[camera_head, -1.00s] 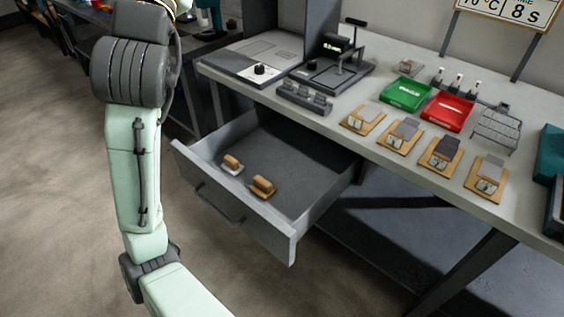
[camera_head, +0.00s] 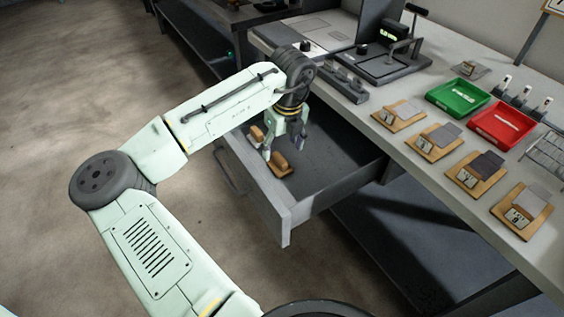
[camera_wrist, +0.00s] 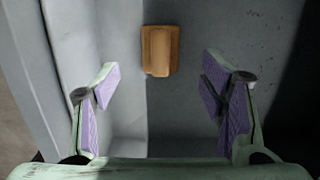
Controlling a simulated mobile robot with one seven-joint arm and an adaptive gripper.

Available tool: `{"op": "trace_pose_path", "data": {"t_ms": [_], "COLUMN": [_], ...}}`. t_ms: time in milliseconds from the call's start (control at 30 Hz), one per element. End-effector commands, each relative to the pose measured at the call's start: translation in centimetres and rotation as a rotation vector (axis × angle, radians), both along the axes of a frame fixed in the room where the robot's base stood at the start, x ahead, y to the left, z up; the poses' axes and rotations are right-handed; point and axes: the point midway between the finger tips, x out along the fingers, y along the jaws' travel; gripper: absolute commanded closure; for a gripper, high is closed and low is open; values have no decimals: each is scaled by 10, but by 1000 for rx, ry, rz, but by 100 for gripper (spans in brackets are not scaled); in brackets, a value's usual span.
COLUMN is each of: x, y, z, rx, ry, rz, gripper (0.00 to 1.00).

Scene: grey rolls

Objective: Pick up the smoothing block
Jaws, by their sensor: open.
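Two small wood-handled blocks lie in the open drawer (camera_head: 300,205); I cannot tell from their looks alone which is the smoothing block. My gripper (camera_head: 283,150) is open and empty, pointing down into the drawer close to the nearer block. In the wrist view a tan block (camera_wrist: 160,50) lies ahead of my open fingers (camera_wrist: 160,86), centred between them and not touched.
The drawer's front and side walls stand close around my gripper. On the worktop (camera_head: 395,150) above are several sample boards, a green tray (camera_head: 458,97), a red tray (camera_head: 502,124) and a press device (camera_head: 395,60). The drawer floor right of the blocks is clear.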

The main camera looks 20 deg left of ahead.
Motion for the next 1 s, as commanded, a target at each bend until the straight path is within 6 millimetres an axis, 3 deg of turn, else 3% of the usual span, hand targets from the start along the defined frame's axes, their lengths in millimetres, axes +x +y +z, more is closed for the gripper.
{"op": "trace_pose_path", "data": {"t_ms": [267, 533, 833, 1000], "x": [2, 6, 7, 7], "y": [4, 9, 9, 9], "z": [-23, -61, -67, -67], "rx": [0, -1, -1, -1], "ry": [-2, -3, -6, -6], "rz": [1, 2, 0, 0], "gripper": [35, 35, 35, 46]}}
